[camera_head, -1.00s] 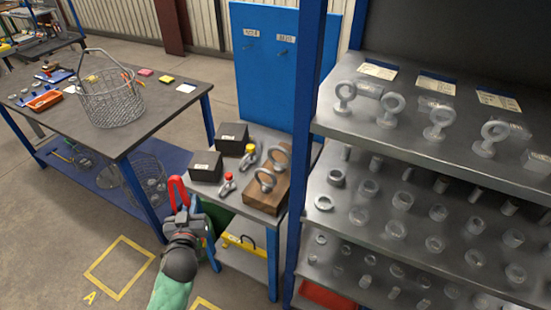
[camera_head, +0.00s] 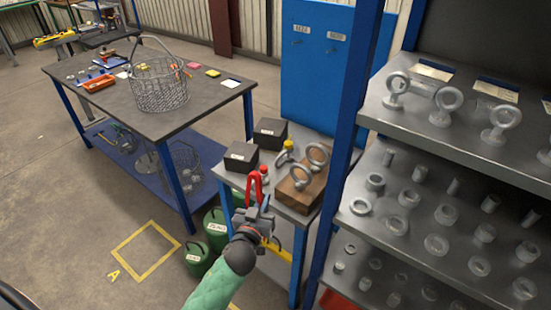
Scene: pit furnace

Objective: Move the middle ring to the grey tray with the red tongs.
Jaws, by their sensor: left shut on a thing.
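My left gripper (camera_head: 262,213) is shut on the red tongs (camera_head: 253,183), whose red loop sticks up from the jaws. It is in front of the small grey side table (camera_head: 297,217). Large upright metal rings stand in a row on the top shelf at the right; the ring (camera_head: 445,103) between its neighbours, the left ring (camera_head: 397,85) and the right ring (camera_head: 503,118), may be the middle one. Two more rings, one lower (camera_head: 299,178) and one higher (camera_head: 317,153), are at a wooden block on the side table. I cannot make out a grey tray. My right gripper is not in view.
A blue rack post (camera_head: 340,170) stands between side table and shelves. Black boxes (camera_head: 270,132) sit on the side table. A workbench (camera_head: 165,115) with a wire basket (camera_head: 160,85) is at the left. Green canisters (camera_head: 198,258) stand on the floor, which is open at the lower left.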

